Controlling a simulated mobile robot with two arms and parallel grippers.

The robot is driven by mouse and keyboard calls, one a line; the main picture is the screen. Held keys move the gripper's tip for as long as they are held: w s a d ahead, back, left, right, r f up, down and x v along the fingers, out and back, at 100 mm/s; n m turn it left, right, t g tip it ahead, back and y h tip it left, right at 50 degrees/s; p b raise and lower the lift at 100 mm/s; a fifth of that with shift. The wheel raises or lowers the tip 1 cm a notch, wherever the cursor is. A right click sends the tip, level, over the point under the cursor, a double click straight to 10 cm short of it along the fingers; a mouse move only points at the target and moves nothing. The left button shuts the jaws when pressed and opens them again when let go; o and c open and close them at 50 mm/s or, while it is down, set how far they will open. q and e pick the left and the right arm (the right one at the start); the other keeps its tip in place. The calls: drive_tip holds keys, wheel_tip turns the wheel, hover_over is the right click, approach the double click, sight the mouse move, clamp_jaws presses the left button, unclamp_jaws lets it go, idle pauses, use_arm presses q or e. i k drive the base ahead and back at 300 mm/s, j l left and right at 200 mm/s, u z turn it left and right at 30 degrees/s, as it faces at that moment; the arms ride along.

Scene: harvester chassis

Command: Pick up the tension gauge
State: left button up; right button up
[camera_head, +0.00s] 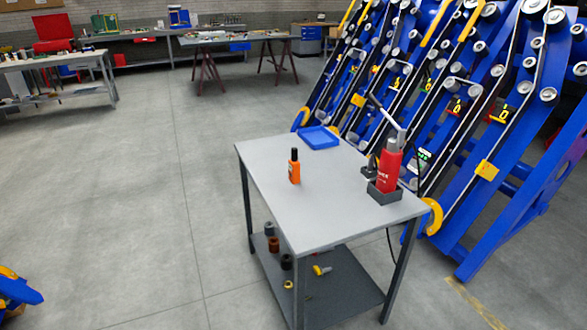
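A small upright orange device with a black top (294,166) stands on the grey cart's top (290,210), left of its middle. It may be the tension gauge, but it is too small to tell for sure. A red cylinder-shaped tool (387,168) stands upright in a dark grey holder (384,192) at the cart's right side. A small black item (369,173) is beside it. Neither of my grippers is in view.
A blue tray (319,137) lies at the cart's far edge. Several small parts sit on its lower shelf (325,285). The blue harvester chassis (465,190) stands close behind and right. A blue-and-yellow part (18,290) shows at lower left. The floor left of the cart is clear.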

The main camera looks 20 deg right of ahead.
sight(295, 165)
drive_tip(key=i+l+u, duration=0.1)
drive_tip(key=i+l, duration=0.65)
